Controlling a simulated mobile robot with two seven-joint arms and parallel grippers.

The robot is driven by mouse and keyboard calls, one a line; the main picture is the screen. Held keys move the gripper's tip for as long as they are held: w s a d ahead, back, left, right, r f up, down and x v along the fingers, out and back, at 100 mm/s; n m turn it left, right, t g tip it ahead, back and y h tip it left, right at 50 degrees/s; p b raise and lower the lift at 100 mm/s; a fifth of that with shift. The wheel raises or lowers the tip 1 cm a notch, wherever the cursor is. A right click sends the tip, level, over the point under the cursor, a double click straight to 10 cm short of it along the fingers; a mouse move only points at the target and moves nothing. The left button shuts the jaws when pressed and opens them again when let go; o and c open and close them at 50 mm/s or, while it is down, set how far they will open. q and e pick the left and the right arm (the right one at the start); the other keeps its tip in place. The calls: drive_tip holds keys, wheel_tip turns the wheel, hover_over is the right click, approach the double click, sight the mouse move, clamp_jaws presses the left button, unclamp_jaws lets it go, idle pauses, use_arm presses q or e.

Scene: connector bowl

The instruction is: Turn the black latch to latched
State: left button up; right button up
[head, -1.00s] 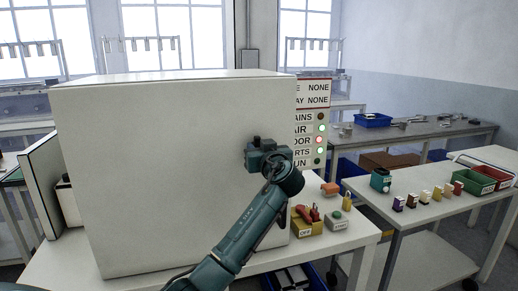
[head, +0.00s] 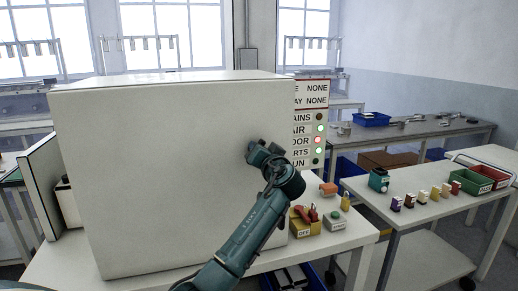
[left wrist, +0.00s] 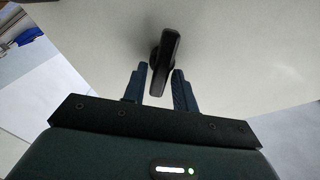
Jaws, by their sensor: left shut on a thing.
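The black latch (left wrist: 167,50) shows in the left wrist view as a dark bar on the pale face of the big white cabinet (head: 170,170). My left gripper (left wrist: 159,72) has one finger on each side of the latch's lower part and is shut on it. The bar stands nearly upright in that view, leaning slightly right at the top. In the head view my left gripper (head: 262,152) is against the right part of the cabinet front, and I cannot make out the latch behind it. My right gripper is in neither view.
A status panel (head: 310,125) right of the cabinet shows a red light on its door row and green lights on others. A yellow bin (head: 306,228) and a grey button box (head: 335,221) stand close to my arm. A side table (head: 420,215) holds small coloured parts.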

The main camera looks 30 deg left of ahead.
use_arm(q)
drive_tip(key=m, duration=0.7)
drive_tip(key=f+m+p, duration=0.1)
drive_tip(key=m, duration=0.3)
drive_tip(key=shift+w+d, duration=0.2)
drive_tip(key=shift+w, duration=0.05)
idle(0.4)
drive_tip(key=o, duration=0.7)
drive_tip(key=b+v, duration=0.3)
drive_tip(key=v, duration=1)
drive_tip(key=shift+d, duration=0.1)
